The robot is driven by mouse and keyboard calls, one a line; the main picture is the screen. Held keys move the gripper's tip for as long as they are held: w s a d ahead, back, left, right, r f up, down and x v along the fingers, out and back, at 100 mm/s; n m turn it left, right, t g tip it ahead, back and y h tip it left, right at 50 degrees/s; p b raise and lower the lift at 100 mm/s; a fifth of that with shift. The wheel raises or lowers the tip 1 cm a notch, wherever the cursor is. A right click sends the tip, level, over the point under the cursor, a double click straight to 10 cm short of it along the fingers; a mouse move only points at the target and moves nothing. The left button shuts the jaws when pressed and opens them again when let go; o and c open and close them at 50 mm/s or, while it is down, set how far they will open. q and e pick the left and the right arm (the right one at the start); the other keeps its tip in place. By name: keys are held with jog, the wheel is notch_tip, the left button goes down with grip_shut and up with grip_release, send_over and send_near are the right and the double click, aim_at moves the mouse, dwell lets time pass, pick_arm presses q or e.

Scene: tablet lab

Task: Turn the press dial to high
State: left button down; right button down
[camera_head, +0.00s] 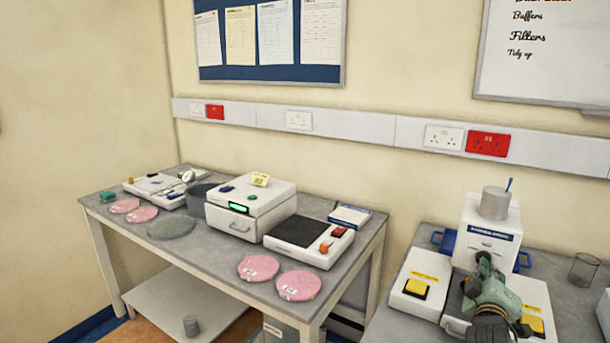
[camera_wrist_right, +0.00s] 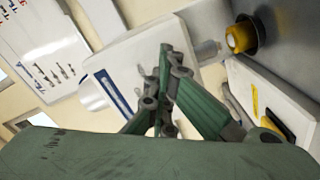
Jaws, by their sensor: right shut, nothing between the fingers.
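The white press (camera_head: 487,240) stands on the right-hand bench, with a grey cylinder on top and a blue label on its front. My right gripper (camera_head: 484,268) is in front of the press below the label, its fingers shut and empty. In the right wrist view the closed fingertips (camera_wrist_right: 166,52) are near the white press body (camera_wrist_right: 140,62). A small grey knob-like part (camera_wrist_right: 207,52) sticks out beside the fingertips, apart from them in the picture. I cannot tell whether it is the dial, and no dial marking is readable. My left gripper is out of view.
The left bench (camera_head: 215,258) holds a white box (camera_head: 251,205), a scale-like device (camera_head: 310,240) and pink discs. The wrist view shows a yellow round part (camera_wrist_right: 240,37) in a dark collar.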

jog(key=shift+w+a+f+b, duration=0.3)
jog(key=shift+w+a+b, duration=0.15)
jog(key=shift+b, duration=0.1)
jog(key=shift+w+a+f, duration=0.1)
jog(key=shift+w+f, duration=0.05)
jog(key=shift+f, duration=0.05)
jog(key=f+p+v, duration=0.1)
jog(key=p+v, duration=0.1)
jog(key=v, duration=0.4)
jog(key=shift+s+d, duration=0.2)
jog(key=shift+d, duration=0.1)
dwell(0.3)
